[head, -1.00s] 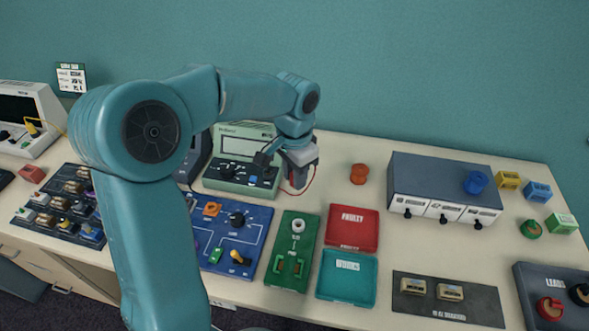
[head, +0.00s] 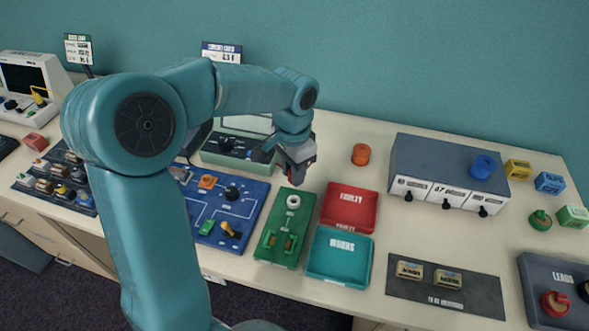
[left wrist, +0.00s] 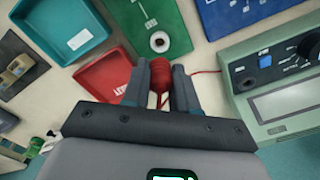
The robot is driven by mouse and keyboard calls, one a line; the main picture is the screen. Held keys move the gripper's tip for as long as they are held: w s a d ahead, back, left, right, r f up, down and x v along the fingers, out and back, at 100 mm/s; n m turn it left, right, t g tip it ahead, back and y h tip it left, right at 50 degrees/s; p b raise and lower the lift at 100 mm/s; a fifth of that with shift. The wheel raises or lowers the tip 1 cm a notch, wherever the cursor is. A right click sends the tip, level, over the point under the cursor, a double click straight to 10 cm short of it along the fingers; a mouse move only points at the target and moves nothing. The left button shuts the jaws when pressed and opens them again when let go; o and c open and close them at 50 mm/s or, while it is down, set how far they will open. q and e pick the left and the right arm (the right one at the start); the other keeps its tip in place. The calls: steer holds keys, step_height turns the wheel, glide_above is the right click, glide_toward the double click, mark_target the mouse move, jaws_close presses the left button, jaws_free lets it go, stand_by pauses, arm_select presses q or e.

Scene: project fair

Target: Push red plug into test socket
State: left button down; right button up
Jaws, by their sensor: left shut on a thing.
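My left gripper (head: 299,174) is shut on the red plug (left wrist: 160,76), which sits between its fingers in the left wrist view. In the head view the fingers mostly hide the plug. A thin red lead (left wrist: 204,72) runs from it toward the green meter (left wrist: 284,90). The test socket, a white ring with a dark hole (head: 293,202), stands on the green board (head: 268,238); it also shows in the left wrist view (left wrist: 160,42), just beyond the plug. Plug and socket look apart. My right gripper is not in view.
A red tray (head: 364,222) and a teal tray (head: 320,270) lie right of the green board. A blue board (head: 258,192) lies left. The green meter (head: 212,152) stands behind. An orange spool (head: 361,154) and a grey box (head: 415,160) stand farther right.

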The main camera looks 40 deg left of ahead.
arm_select(q)
step_height(320, 180, down, 4)
steer(key=b, duration=0.3)
steer(key=shift+a+f, duration=0.1)
steer(key=shift+f, duration=0.1)
steer(key=shift+f+b, duration=0.5)
steer(key=shift+f, duration=0.25)
stand_by(0.5)
steer(key=shift+f+b, duration=0.65)
steer(key=shift+f, duration=0.2)
stand_by(1.1)
steer(key=shift+c, duration=1.6)
jaws_free()
